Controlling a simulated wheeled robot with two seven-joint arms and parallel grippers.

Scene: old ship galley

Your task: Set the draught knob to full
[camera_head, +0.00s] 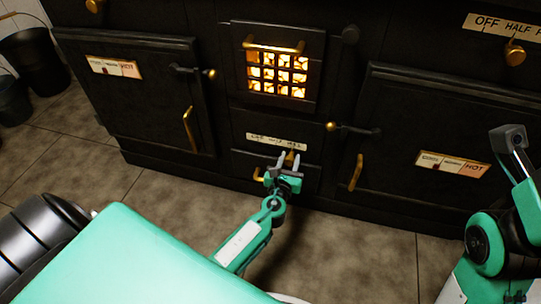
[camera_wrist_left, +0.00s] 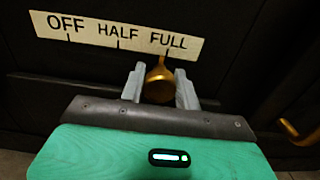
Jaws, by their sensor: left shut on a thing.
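The brass draught knob (camera_wrist_left: 158,84) sits on the black stove front, below a cream label plate (camera_wrist_left: 115,36) reading OFF, HALF, FULL. The knob's narrow upper end points up close to the tick under FULL. My left gripper (camera_wrist_left: 160,88) is shut on the knob, one grey finger on each side. In the head view the left gripper (camera_head: 287,167) reaches the low centre panel under the small label plate (camera_head: 276,141); the knob (camera_head: 290,158) shows only partly between the fingers. My right arm is at the right edge; its gripper does not show.
A glowing fire grate (camera_head: 276,74) is above the panel. A left oven door (camera_head: 140,95) and a right oven door (camera_head: 440,125) flank it, with brass handles. Another labelled brass knob (camera_head: 515,55) is at upper right. Dark buckets (camera_head: 38,62) stand at far left. Tiled floor lies in front.

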